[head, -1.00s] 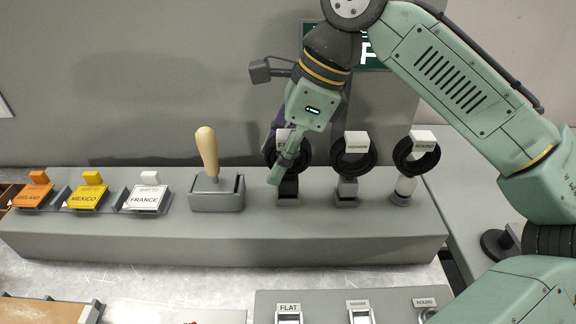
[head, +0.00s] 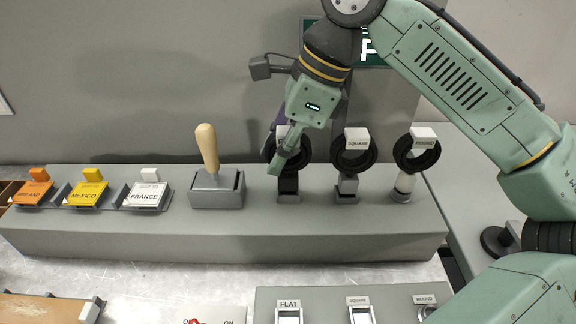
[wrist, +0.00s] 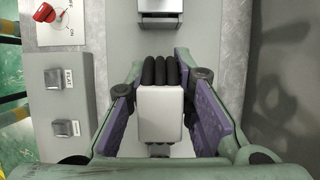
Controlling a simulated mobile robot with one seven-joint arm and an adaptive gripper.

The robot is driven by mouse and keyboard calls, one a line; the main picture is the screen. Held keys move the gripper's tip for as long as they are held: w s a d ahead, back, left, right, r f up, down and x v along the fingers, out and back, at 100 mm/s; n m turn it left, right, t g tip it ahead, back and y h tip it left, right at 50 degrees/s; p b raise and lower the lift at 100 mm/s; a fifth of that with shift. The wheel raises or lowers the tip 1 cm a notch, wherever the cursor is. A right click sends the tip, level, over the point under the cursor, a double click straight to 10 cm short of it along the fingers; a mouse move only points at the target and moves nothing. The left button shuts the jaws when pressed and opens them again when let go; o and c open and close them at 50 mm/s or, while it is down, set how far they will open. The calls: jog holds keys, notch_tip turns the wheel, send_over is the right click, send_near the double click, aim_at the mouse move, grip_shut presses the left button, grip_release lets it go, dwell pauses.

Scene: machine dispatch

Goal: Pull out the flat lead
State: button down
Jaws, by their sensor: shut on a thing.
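The flat lead (head: 289,186) has a dark plug body standing in a holder on the grey ledge, with a black coiled cable above it. My gripper (head: 279,160) is around its upper part and hides much of its coil and label. In the wrist view, my gripper (wrist: 162,118) has its purple pads either side of the lead's white label block (wrist: 160,112), with black cable loops (wrist: 160,70) behind. Whether the plug has risen in its holder I cannot tell. The FLAT socket (head: 289,315) is on the front panel.
The square lead (head: 347,186) and the round lead (head: 404,184) stand to the right. A wooden-handled lever (head: 207,150) stands close on the left, with orange, yellow and white destination tabs (head: 147,193) beyond. A wall rises behind the ledge.

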aim_at(281, 131)
jog(key=shift+r, duration=0.15)
jog(key=shift+r+b, duration=0.3)
jog(key=shift+r, duration=0.25)
notch_tip(281, 131, up, 2)
jog(key=shift+s+r+b, duration=0.1)
jog(key=shift+b, duration=0.35)
jog(key=s+d+r+b, duration=0.1)
jog(key=s+d+b, duration=0.2)
jog(key=s, duration=1.2)
jog(key=shift+s+d+r+b, duration=0.2)
jog(key=shift+s+b, duration=0.05)
jog(key=shift+b, duration=0.3)
jog(key=shift+r, duration=0.15)
notch_tip(281, 131, up, 3)
jog(key=p, duration=0.4)
jog(key=shift+r, duration=0.1)
